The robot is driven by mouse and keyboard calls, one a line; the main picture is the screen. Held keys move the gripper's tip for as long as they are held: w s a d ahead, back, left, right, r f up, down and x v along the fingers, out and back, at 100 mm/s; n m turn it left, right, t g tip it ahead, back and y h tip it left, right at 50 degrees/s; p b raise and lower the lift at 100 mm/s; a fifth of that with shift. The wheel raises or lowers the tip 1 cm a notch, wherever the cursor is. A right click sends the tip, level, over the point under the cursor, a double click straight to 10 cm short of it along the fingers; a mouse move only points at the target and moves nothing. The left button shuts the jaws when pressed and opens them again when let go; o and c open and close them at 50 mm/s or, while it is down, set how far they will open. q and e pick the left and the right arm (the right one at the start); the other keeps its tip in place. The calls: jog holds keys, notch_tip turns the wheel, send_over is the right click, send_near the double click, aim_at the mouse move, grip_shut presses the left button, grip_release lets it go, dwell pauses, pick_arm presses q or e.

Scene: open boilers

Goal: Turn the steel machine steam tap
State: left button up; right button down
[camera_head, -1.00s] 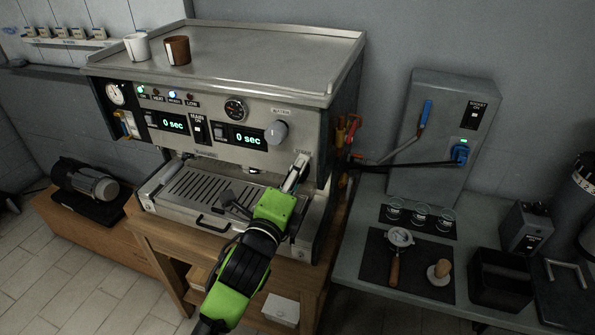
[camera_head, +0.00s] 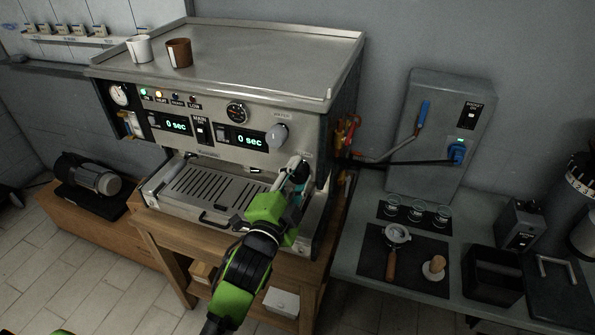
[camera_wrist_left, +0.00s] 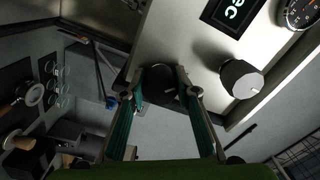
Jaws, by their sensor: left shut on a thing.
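The steel espresso machine (camera_head: 220,66) stands at the centre of the head view. Its steam tap is a round dark knob (camera_wrist_left: 159,84) at the right end of the front panel, seen between the fingers in the left wrist view. My left gripper (camera_head: 297,172) is at this knob, with one finger on each side; it also shows in the left wrist view (camera_wrist_left: 163,86). It is shut on the knob and hides most of it in the head view. A second, grey knob (camera_head: 277,135) sits above it, clear of the fingers. My right gripper is not in view.
The drip tray (camera_head: 165,192) lies left of my gripper. Red and orange handled tools (camera_head: 345,135) hang on the machine's right side. A grey socket box (camera_head: 435,135) with a blue plug stands further right. The right counter holds a portafilter (camera_head: 391,262) and a black bin (camera_head: 496,275).

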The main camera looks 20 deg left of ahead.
pick_arm(q)
jog(key=shift+n, duration=0.4)
jog(key=o, duration=1.1)
jog(key=shift+s, duration=0.25)
jog(key=s, duration=1.1)
jog(key=shift+s+a, duration=0.15)
jog(key=shift+s, duration=0.15)
